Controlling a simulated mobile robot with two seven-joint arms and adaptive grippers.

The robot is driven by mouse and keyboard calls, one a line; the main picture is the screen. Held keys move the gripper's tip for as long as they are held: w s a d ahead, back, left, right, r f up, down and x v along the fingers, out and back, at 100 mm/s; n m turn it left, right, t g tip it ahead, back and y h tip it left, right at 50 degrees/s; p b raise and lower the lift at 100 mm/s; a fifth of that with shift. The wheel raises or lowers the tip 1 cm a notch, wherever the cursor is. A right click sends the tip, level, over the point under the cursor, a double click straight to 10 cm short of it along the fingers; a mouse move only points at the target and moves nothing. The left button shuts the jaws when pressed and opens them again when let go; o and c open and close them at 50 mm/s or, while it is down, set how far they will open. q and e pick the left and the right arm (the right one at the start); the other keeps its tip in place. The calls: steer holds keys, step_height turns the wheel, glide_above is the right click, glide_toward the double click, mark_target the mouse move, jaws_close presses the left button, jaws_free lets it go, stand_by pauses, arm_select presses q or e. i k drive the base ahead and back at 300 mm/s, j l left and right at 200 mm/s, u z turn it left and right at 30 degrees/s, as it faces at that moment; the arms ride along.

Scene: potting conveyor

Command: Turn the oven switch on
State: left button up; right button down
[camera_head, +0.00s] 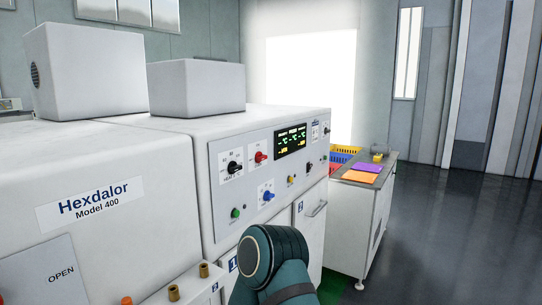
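A white machine (160,180) carries a grey control panel (250,225) on its front. The panel has a black knob (233,167), a red knob (260,157), a blue knob (267,196), a green button (235,213), a yellow button (291,180) and a small black switch (309,167). Another black knob (326,131) sits at the upper right. The labels are too small to read, so I cannot tell which one is the oven switch. A teal link of my arm rises from the bottom edge in front of the lower panel. Neither gripper shows.
A lit display (291,140) is on the panel. A white cabinet door with a handle (320,208) lies below. A Hexdalor machine (90,210) stands at left. A side table (382,190) with colored sheets and bins stands behind at right. The floor (450,240) at right is clear.

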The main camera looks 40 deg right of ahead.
mark_target(259, 157)
steer(key=i+l, duration=0.1)
steer(key=l, duration=0.3)
steer(key=i+l, duration=0.1)
steer(key=l, duration=0.3)
steer(key=i+l, duration=0.1)
steer(key=l, duration=0.25)
steer(key=i+l, duration=0.1)
steer(key=l, duration=0.3)
steer(key=i+l, duration=0.1)
steer(key=l, duration=0.3)
